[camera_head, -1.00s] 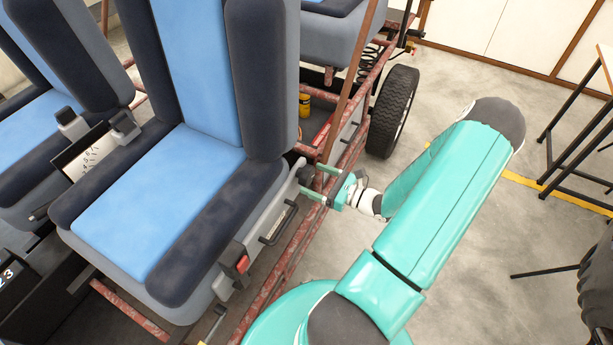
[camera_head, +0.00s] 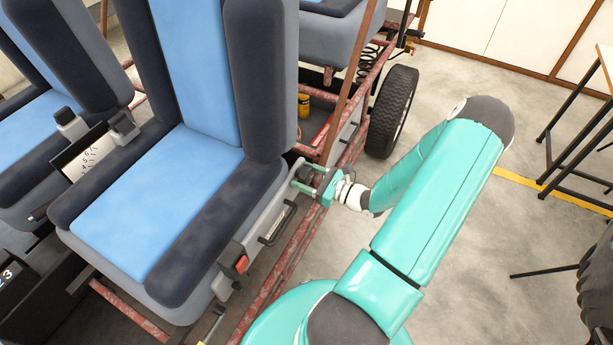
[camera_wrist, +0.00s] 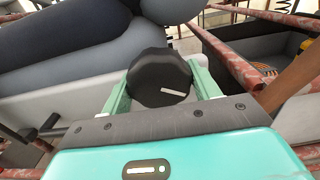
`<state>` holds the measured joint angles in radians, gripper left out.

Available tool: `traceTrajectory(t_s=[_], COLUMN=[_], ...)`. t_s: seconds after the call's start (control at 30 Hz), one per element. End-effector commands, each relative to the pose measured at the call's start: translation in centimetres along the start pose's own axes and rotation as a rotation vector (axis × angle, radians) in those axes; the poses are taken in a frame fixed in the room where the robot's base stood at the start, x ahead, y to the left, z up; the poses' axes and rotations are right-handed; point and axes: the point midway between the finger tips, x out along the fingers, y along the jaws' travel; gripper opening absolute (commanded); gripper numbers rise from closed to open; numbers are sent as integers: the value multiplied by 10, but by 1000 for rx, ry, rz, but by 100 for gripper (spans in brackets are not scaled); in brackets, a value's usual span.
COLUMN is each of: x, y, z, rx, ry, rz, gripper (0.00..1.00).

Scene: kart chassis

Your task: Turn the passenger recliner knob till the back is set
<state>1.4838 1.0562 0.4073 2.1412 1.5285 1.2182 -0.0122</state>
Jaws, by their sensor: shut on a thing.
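The passenger seat has a blue and dark cushion (camera_head: 150,205) and an upright-looking back (camera_head: 200,70). The recliner knob (camera_wrist: 158,78) is a round black knob with a white mark, on the seat's side near the foot of the back. In the wrist view the white mark lies nearly level, right of the knob's middle. My gripper (camera_wrist: 162,92) is shut on the knob, with one green finger on each side of it. In the head view my gripper (camera_head: 306,180) reaches the knob from the right, and the knob is partly hidden there.
A rusty red frame rail (camera_head: 285,255) runs along the seat's side. A black grab handle (camera_head: 277,224) and a red buckle (camera_head: 241,264) sit forward of the knob. A wheel (camera_head: 392,112) stands behind. A black tray (camera_wrist: 245,60) lies right of the knob.

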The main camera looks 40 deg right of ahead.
Motion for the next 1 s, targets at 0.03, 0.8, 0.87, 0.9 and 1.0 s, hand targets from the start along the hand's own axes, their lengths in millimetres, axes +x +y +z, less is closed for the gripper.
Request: traceTrajectory(t_s=[0.03,0.8,0.87,0.9,1.0], x=[0,0,0,0,0], y=[0,-1,-1,-1,-2], z=[0,0,0,0,1], rx=[-8,-555,-613,-651,-746], ry=[0,0,0,0,0], rz=[0,2,2,3,2], gripper=[38,38,38,38,38])
